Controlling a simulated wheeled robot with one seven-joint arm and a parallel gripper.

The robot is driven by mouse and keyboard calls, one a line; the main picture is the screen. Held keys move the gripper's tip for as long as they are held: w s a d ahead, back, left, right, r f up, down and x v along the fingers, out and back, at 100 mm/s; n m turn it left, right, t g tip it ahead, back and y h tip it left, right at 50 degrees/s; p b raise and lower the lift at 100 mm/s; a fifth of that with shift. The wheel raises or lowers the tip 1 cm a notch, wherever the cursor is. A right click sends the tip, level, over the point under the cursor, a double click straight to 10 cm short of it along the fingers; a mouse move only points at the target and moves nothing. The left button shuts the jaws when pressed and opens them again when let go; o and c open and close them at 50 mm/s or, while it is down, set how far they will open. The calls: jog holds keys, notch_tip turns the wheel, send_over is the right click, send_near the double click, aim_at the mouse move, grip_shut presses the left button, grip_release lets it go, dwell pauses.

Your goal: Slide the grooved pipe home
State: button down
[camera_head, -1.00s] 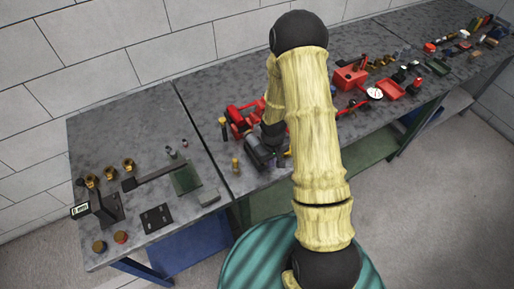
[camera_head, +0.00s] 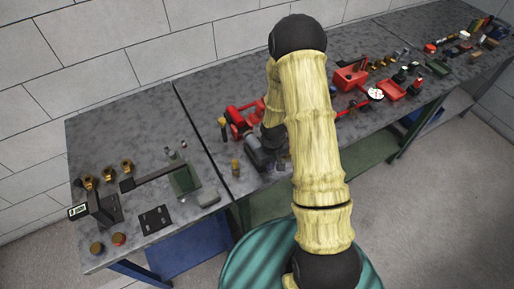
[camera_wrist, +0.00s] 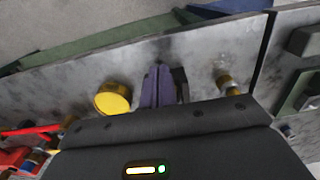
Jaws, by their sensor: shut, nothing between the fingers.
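My gripper (camera_head: 266,156) is low over the front part of the middle bench, just right of and in front of the red pump assembly (camera_head: 240,120). In the wrist view its dark body fills the bottom, and its narrow fingers (camera_wrist: 160,86) show beyond the edge, shut and empty. A round yellow-capped part (camera_wrist: 112,98) lies to the left of the fingers, and a small brass fitting (camera_wrist: 226,82) stands to the right. It also shows in the head view (camera_head: 235,167). I cannot make out the grooved pipe for certain; my arm and gripper hide part of that area.
The left bench (camera_head: 95,145) holds brass fittings, a green block (camera_head: 184,180) and a dark plate (camera_head: 155,220). Red trays (camera_head: 391,90) and tools lie to the right of my arm. A seam separates the left and middle benches. The left bench's back is clear.

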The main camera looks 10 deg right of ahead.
jog(key=shift+w+a, duration=0.3)
jog(key=shift+w, duration=0.8)
jog(key=shift+w+a, duration=0.3)
jog(key=shift+w, duration=0.75)
jog(key=shift+w+a, duration=0.3)
jog(key=shift+w, duration=0.8)
dwell(2.7)
jog(key=shift+s, duration=0.15)
jog(key=shift+s+d, duration=0.15)
jog(key=shift+s, duration=0.3)
jog(key=shift+r, duration=0.1)
dwell(0.3)
jog(key=shift+r+p, duration=2.5)
jog(key=shift+r, duration=0.9)
